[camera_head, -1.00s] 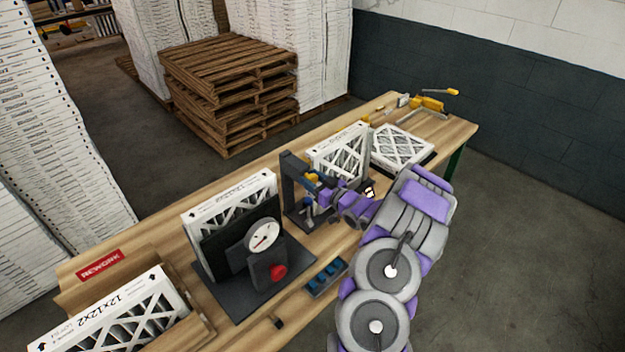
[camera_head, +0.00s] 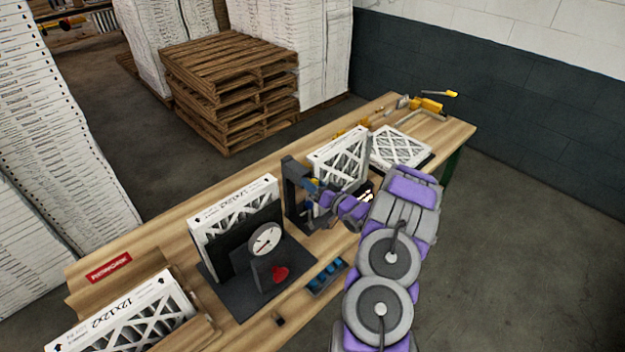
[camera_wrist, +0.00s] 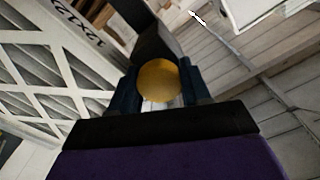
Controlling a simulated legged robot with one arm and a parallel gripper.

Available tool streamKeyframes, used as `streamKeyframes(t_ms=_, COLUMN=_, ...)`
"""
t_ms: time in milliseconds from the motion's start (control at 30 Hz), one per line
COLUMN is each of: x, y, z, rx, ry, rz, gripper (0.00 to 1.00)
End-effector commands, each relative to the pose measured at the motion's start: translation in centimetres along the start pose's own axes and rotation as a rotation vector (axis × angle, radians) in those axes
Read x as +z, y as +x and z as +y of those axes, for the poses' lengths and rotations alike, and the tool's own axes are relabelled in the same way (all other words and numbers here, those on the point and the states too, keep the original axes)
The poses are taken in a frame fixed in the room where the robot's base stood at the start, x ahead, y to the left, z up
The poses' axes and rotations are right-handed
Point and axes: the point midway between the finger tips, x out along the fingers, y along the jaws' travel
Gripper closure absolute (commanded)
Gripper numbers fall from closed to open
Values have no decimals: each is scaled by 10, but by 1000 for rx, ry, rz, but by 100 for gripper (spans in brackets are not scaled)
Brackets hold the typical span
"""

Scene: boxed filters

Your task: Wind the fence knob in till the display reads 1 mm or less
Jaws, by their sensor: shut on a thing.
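In the wrist view, a round gold knob (camera_wrist: 158,80) sits between the two dark fingers of my gripper (camera_wrist: 160,88), which is shut on it. The knob is at the end of a dark bar or post. In the head view, my gripper (camera_head: 314,190) reaches left to a dark upright stand (camera_head: 292,185) on the bench. A small yellow part shows there, mostly covered by my gripper. I cannot make out a display reading in either view.
A white dial gauge (camera_head: 265,238) and a red knob (camera_head: 280,274) stand on a dark fixture left of the gripper. A blue-celled tray (camera_head: 326,275) lies near the front edge. Boxed filters (camera_head: 340,157) stand behind; another filter (camera_head: 400,147) lies flat to the right.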

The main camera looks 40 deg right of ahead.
Motion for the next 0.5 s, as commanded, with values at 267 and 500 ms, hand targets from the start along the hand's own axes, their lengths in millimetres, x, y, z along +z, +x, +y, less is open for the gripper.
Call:
streamKeyframes(t_ms=267, x=-5, y=-1, z=2, rx=2, ry=253, rz=9, gripper=84)
streamKeyframes(t_ms=500, x=-5, y=0, z=3, rx=0, ry=425, rz=9, gripper=84)
